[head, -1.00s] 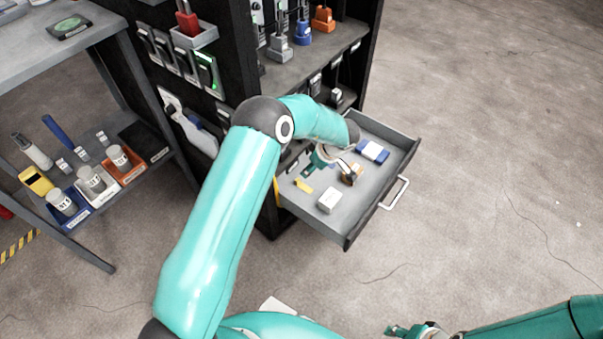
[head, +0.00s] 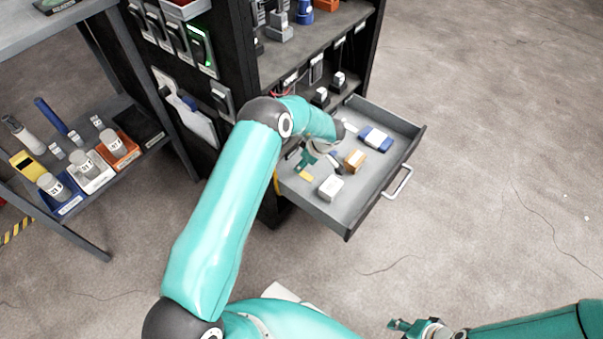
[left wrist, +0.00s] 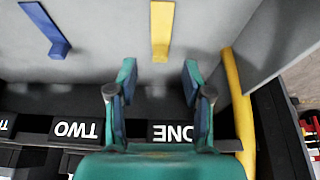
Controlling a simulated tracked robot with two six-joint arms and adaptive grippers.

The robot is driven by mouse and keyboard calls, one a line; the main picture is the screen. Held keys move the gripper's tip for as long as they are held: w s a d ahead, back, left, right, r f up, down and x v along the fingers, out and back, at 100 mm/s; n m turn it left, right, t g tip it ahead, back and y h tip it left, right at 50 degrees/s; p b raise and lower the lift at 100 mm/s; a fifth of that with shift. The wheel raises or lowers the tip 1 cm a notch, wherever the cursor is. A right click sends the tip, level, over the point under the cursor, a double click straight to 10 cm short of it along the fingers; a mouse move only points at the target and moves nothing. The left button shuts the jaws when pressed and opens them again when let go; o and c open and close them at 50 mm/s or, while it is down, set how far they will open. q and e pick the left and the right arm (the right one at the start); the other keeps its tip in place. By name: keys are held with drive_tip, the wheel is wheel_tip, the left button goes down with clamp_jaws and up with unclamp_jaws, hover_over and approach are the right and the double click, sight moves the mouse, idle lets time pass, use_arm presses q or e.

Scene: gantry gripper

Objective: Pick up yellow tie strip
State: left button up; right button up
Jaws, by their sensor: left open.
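The yellow tie strip (left wrist: 161,30) lies on the grey drawer floor in the left wrist view, with a block-like end toward my gripper. A small yellow piece (head: 306,175) shows beside my gripper in the head view, partly covered. My left gripper (left wrist: 159,78) is open and empty. Its two fingers sit either side of the strip's line, just short of its near end and not around it. In the head view my left gripper (head: 305,162) is low inside the open drawer. My right gripper (head: 402,326) is at the bottom edge; its jaw opening is unclear.
A blue strip (left wrist: 45,28) lies to the left in the wrist view. The drawer (head: 345,222) also holds a white box (head: 331,187), a tan block (head: 355,160) and a blue-and-white item (head: 375,139). A yellow bar (left wrist: 240,100) stands close on the right.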

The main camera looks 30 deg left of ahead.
sight(304, 173)
use_arm(q)
drive_tip(key=b+x, duration=0.2)
drive_tip(key=x, duration=0.3)
drive_tip(key=shift+d, duration=0.1)
drive_tip(key=c, duration=0.8)
